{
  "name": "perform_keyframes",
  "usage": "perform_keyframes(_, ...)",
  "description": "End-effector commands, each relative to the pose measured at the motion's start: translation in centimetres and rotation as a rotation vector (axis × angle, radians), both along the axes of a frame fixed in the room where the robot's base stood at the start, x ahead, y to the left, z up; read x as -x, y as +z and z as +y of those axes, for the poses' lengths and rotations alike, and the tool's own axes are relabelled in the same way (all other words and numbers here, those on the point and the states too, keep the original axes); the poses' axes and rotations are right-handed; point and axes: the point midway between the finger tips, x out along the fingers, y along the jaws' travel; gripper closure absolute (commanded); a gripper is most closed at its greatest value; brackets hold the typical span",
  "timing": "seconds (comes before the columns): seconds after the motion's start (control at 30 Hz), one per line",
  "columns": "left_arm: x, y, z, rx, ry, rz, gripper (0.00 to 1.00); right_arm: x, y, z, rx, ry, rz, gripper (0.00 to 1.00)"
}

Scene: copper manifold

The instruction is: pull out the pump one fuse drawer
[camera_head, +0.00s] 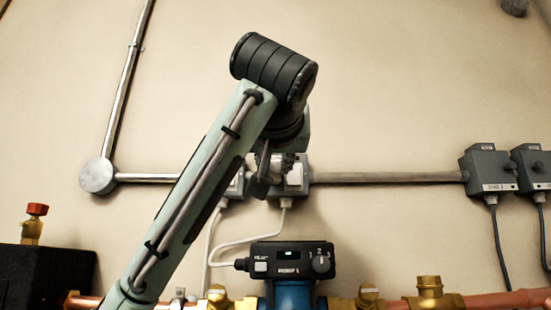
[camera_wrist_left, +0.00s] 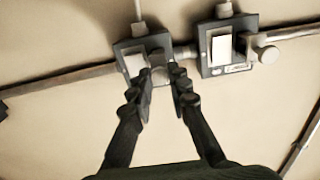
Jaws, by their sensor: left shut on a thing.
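Two grey switched fuse units with white rockers sit side by side on the wall conduit. In the left wrist view, which shows them with their cables upward, one unit (camera_wrist_left: 127,47) is at my fingertips and the other unit (camera_wrist_left: 215,70) is to its right. My left gripper (camera_wrist_left: 162,72) is shut on a small grey piece at the front of the first unit, apparently its fuse drawer (camera_wrist_left: 159,76). In the head view my left gripper (camera_head: 270,172) is at the right-hand unit (camera_head: 297,184), and my arm partly covers both units. How far the drawer stands out is unclear. My right gripper is not in view.
Below is a blue pump (camera_head: 290,296) with a black control head (camera_head: 291,261), among copper pipes and brass valves (camera_head: 430,287). Two dark grey boxes (camera_head: 489,170) are on the wall at right. A black box (camera_head: 45,277) with a red-capped valve is at lower left.

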Motion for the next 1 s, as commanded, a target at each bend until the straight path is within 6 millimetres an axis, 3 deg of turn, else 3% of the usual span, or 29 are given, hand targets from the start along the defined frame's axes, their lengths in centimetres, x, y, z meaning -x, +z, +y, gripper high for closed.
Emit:
perform_keyframes(0.27, 0.3, -0.1, -0.2, -0.002, -0.003, -0.001, 1.00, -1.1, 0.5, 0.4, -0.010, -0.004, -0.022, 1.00)
perform_keyframes(0.3, 0.3, -0.1, -0.2, -0.003, -0.003, -0.001, 0.79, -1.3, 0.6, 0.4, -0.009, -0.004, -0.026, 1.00)
perform_keyframes(0.47, 0.2, -0.1, -0.1, -0.002, -0.003, 0.000, 0.61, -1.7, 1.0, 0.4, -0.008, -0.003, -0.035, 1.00)
perform_keyframes(0.77, 0.2, 0.1, -0.1, -0.001, -0.002, 0.000, 0.61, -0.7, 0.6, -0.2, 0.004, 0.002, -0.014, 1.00)
perform_keyframes(1.0, 0.2, 3.4, -0.1, 0.000, -0.002, 0.000, 0.61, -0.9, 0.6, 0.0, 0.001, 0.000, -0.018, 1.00)
